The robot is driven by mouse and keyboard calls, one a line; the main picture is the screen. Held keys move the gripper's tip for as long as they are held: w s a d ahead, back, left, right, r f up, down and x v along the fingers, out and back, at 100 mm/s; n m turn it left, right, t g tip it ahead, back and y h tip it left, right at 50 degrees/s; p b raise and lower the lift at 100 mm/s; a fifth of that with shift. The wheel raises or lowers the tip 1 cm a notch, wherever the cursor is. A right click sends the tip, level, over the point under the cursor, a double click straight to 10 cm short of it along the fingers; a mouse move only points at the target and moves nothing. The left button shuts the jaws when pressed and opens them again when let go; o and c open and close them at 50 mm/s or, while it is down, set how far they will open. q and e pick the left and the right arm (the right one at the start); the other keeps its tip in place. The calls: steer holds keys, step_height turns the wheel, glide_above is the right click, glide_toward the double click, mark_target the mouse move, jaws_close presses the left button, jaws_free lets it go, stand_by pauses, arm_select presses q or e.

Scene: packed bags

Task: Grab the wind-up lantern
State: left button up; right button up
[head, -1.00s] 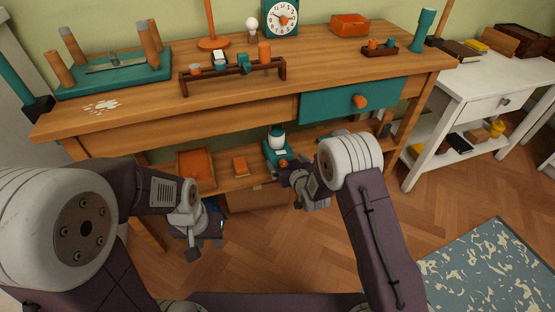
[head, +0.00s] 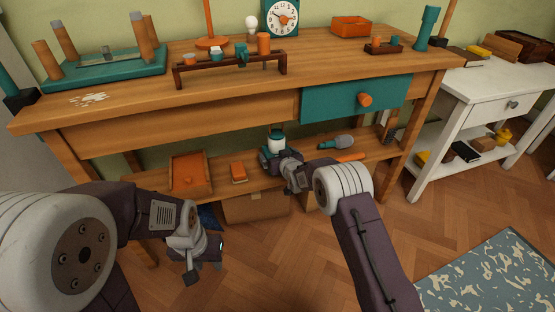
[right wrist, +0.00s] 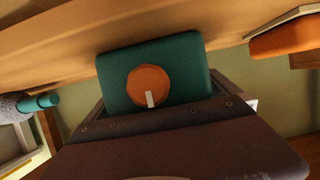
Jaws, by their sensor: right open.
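The wind-up lantern (head: 276,144) stands on the lower shelf of the workbench, with a teal base, a pale globe and a teal cap. My right gripper (head: 277,163) is in front of it and hides part of its base. In the right wrist view, the lantern's teal base (right wrist: 190,70) with a round orange knob fills the middle, just beyond the dark gripper body. My right gripper is open; contact with the base cannot be told. My left gripper (head: 207,268) hangs open and empty, well left of the lantern and in front of the shelf.
The lower shelf (head: 330,172) also holds an orange tray (head: 190,173), a small orange box (head: 238,172) and a grey-and-teal tool (head: 336,143). The workbench top (head: 130,98) overhangs the shelf, with a teal drawer (head: 335,103) above right. A cardboard box (head: 255,207) sits underneath.

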mark_target(279, 147)
steer(key=shift+r, duration=0.1)
steer(key=c, duration=1.6)
steer(key=shift+c, duration=1)
steer(key=shift+r+p, duration=0.3)
steer(key=shift+r, duration=0.05)
step_height(279, 147, up, 4)
steer(key=p, duration=0.3)
steer(key=shift+f, duration=0.25)
steer(key=s+d+p, duration=0.1)
steer(key=s, duration=0.1)
steer(key=s+p, duration=0.1)
steer(key=s, duration=0.2)
steer(key=s+d+p, duration=0.1)
steer(key=s+p, duration=0.1)
steer(key=s, duration=0.1)
steer(key=shift+d, duration=0.3)
steer(key=s+d+b, duration=0.3)
steer(key=s+b, duration=0.6)
steer(key=shift+f, duration=0.3)
